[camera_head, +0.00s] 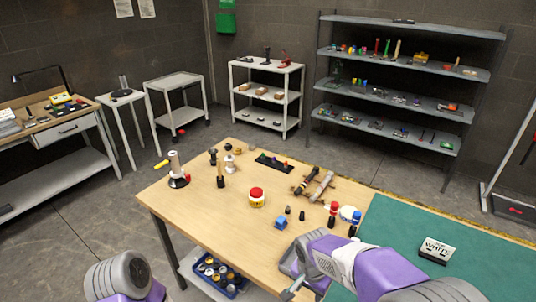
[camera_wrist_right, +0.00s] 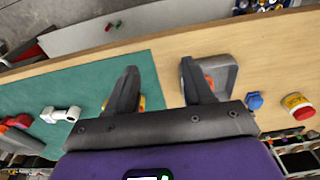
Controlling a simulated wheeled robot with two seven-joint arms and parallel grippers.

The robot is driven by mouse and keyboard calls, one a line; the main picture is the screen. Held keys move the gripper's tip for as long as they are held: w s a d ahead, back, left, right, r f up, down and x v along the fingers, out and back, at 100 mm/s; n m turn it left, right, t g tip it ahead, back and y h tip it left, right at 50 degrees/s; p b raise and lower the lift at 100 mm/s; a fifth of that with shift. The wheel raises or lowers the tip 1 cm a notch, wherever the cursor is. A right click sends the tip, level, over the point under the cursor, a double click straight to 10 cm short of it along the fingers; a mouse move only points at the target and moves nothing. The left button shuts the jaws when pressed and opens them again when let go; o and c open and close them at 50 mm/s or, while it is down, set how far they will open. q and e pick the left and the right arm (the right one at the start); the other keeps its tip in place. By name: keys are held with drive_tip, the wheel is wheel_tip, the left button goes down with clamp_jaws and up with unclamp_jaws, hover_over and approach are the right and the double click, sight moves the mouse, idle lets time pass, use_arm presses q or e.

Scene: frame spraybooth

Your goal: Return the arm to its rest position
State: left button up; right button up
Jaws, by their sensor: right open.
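My right arm, purple and grey, reaches in from the lower right of the head view over the front of the wooden table (camera_head: 225,225). Its gripper (camera_head: 292,282) is over the table's front edge, beside the green mat (camera_head: 395,225). In the right wrist view the two dark fingers of the right gripper (camera_wrist_right: 162,85) stand apart, with bare table and mat edge between them. Nothing is held. A small yellow patch shows behind one finger. My left arm shows only as a grey and purple link at the lower left; its gripper is out of view.
A blue bin (camera_head: 219,277) sits below the table. The table's left front is clear.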

wheel_tip(320, 180, down, 8)
drive_tip(key=w+n, duration=0.1)
drive_tip(key=w, duration=0.1)
drive_tip(key=s+f+n+y, duration=0.1)
drive_tip(key=s+f+y, duration=0.1)
drive_tip(key=s+f, duration=0.5)
drive_tip(key=s+a+f+n+y, duration=0.1)
drive_tip(key=s+f+n+y, duration=0.1)
drive_tip(key=s+f, duration=0.5)
wheel_tip(320, 180, down, 5)
drive_tip(key=shift+s+f+y+b, duration=0.1)
drive_tip(key=shift+s+y+b, duration=0.2)
drive_tip(key=shift+s+y, duration=0.1)
